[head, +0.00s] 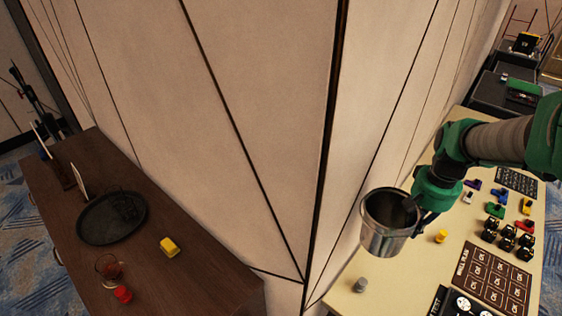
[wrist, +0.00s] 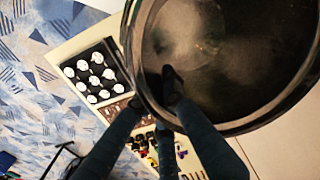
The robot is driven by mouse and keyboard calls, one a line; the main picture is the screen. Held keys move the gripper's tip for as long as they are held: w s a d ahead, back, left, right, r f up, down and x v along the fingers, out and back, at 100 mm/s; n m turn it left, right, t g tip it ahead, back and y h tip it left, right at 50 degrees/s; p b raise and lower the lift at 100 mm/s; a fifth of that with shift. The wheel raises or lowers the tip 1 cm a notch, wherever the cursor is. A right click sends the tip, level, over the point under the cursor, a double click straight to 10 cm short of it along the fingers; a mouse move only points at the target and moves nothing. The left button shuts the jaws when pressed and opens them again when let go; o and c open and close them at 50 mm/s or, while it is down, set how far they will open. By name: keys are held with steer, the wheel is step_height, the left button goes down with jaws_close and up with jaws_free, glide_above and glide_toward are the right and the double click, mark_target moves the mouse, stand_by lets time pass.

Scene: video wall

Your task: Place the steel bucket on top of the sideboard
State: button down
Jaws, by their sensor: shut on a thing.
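The steel bucket (head: 388,238) is shiny and upright, held in the air at the near left end of the cream table, in front of the wall corner. My gripper (head: 420,222) is shut on the bucket's right-hand wall. In the wrist view, the bucket (wrist: 245,118) fills the upper right, and one finger of my gripper (wrist: 170,90) reaches inside over the rim. The inside looks dark and empty. The sideboard (head: 200,277) is dark brown wood and stands at the left, apart from the bucket.
The wall corner (head: 325,150) stands between sideboard and cream table (head: 345,303). Small coloured objects and panels cover the table. The sideboard's near right end is clear.

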steer(key=s+a+f+n+p, duration=0.2)
steer(key=s+a+f, duration=0.3)
steer(key=s+a, duration=0.6)
steer(key=s+a+r+n+p, duration=0.15)
steer(key=s+a+p, duration=0.25)
steer(key=s+a, duration=0.65)
steer(key=s+a+r+m+p, duration=0.15)
steer(key=s+a+p, duration=0.25)
steer(key=s+a, duration=0.65)
steer(key=w+a+f+n+b, duration=0.2)
steer(key=w+a+f+b, duration=0.2)
steer(key=w+a+f, duration=0.4)
steer(key=w+a+f+n+b, duration=0.2)
steer(key=w+a+f+b, duration=0.3)
steer(key=w, duration=0.8)
steer(key=a+f, duration=0.2)
steer(key=a, duration=0.2)
steer(key=shift+f+y, duration=0.3)
steer(key=shift+f, duration=0.05)
steer(key=shift+w, duration=0.1)
